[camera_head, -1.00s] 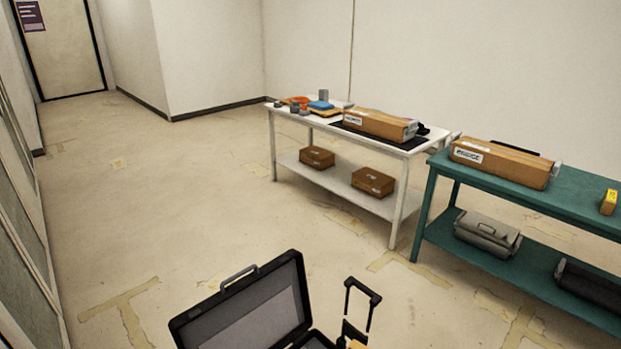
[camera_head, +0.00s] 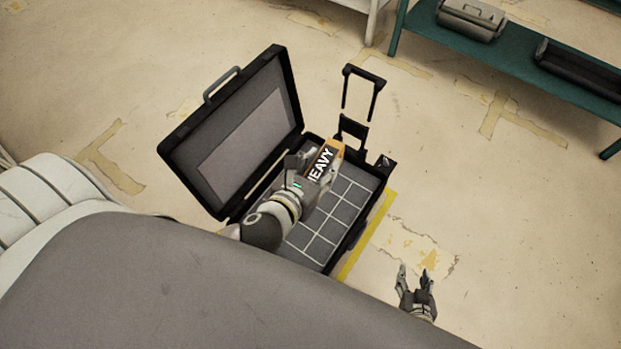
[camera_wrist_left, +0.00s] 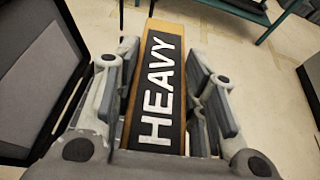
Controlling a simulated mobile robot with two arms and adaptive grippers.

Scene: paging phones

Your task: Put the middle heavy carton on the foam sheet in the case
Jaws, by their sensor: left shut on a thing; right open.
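The heavy carton (camera_head: 322,166), brown with a black HEAVY label, is gripped by my left gripper (camera_head: 309,174), over the far part of the open case. In the left wrist view the carton (camera_wrist_left: 158,85) fills the space between the fingers of my left gripper (camera_wrist_left: 160,95). The open black case (camera_head: 335,258) stands on the floor with its lid (camera_head: 240,135) raised at the left. The grey foam sheet (camera_head: 318,228) with light grid lines lies in the case. I cannot tell whether the carton touches it. My right gripper (camera_head: 415,282) is open and empty, right of the case.
A pull-out handle (camera_head: 363,90) stands up behind the case. A teal bench (camera_head: 510,60) with a grey toolbox (camera_head: 470,18) and a black case (camera_head: 580,70) on its lower shelf is at the top right. A yellow floor stripe (camera_head: 367,235) runs beside the case.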

